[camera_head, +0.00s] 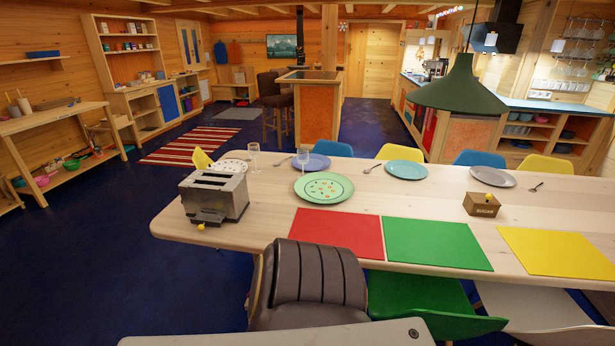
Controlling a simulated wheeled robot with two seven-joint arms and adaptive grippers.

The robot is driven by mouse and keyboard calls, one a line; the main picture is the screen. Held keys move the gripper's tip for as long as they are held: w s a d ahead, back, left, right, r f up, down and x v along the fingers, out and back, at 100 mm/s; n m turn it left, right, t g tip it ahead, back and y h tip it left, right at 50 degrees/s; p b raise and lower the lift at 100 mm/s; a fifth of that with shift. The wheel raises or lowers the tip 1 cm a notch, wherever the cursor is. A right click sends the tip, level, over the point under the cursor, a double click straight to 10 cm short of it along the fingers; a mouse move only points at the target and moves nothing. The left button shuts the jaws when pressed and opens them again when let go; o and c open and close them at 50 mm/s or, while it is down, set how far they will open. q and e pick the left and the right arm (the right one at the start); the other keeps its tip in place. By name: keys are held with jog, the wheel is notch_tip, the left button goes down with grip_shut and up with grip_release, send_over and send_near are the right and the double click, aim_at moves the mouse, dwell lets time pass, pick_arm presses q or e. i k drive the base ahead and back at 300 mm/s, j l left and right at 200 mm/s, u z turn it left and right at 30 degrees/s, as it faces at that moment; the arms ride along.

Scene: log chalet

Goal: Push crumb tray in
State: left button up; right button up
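A silver toaster (214,196) with slots on top stands near the left end of the long wooden table (270,215). A small yellow knob (201,227) shows low at its near side, just beyond the toaster's bottom edge. It looks like the handle of the crumb tray. The tray itself is too small to make out clearly, and I cannot tell how far it sticks out. Neither of my grippers is in view.
A green plate (324,187), a wine glass (254,158) and a sugar box (482,204) are on the table. Red (337,233), green (436,243) and yellow (560,252) mats lie along its near side. A brown padded chair (310,280) stands at the near edge. Floor left is clear.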

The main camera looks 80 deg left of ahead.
aim_at(202, 226)
jog(key=u, duration=3.7)
